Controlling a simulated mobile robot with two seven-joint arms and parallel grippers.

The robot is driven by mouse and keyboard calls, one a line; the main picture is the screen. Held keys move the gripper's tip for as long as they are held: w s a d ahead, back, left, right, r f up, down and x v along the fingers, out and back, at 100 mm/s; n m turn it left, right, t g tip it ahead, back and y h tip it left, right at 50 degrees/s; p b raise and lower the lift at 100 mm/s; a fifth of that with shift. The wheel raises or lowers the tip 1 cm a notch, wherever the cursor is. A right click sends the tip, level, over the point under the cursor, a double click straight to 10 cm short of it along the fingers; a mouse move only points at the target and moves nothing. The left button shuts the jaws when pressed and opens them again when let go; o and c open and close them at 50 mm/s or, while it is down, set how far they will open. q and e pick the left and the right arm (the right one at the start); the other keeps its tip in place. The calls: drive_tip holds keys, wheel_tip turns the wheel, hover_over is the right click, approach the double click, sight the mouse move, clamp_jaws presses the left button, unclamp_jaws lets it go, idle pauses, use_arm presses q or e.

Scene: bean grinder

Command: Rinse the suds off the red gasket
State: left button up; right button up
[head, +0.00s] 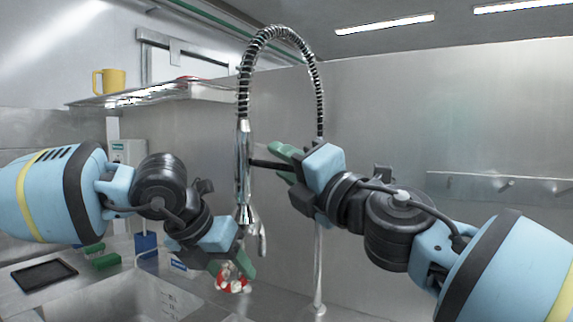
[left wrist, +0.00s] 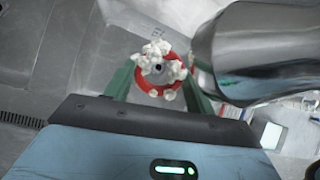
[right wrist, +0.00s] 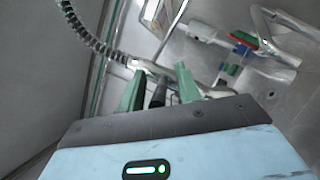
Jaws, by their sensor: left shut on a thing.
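The red gasket (head: 233,286) is a ring dotted with white suds. My left gripper (head: 232,267) is shut on it and holds it above the sink, just below the chrome spray head (head: 244,213). In the left wrist view the gasket (left wrist: 158,70) sits between the green fingertips, with white clumps on its rim and middle. The spray head (left wrist: 265,50) is close at its right there. My right gripper (head: 284,163) is open by the tap's upright tube. A black bar (right wrist: 158,95) lies between its green fingers, with gaps showing. No water stream is visible.
The sink basin (head: 140,297) lies below. Green blocks (head: 104,260) and a black tray (head: 43,273) are on the counter at left. A shelf (head: 150,95) holds a yellow mug (head: 109,81). A coiled hose (head: 283,32) arches above.

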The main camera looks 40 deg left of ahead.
drive_tip(key=v, duration=1.2)
idle(0.3)
drive_tip(key=shift+s+r, duration=0.1)
drive_tip(key=shift+r, duration=0.05)
drive_tip(key=c, duration=0.6)
drive_tip(key=shift+s+r+m+g, duration=0.1)
drive_tip(key=shift+r+m+g, duration=0.2)
drive_tip(key=shift+g, duration=0.1)
clamp_jaws()
drive_tip(key=s+d+r+m+g+h, duration=0.2)
drive_tip(key=r+m, duration=0.4)
drive_tip(key=m, duration=0.4)
drive_tip(key=shift+s+d+m+g+h, duration=0.35)
drive_tip(key=shift+s+h, duration=0.35)
drive_tip(key=shift+s, duration=0.15)
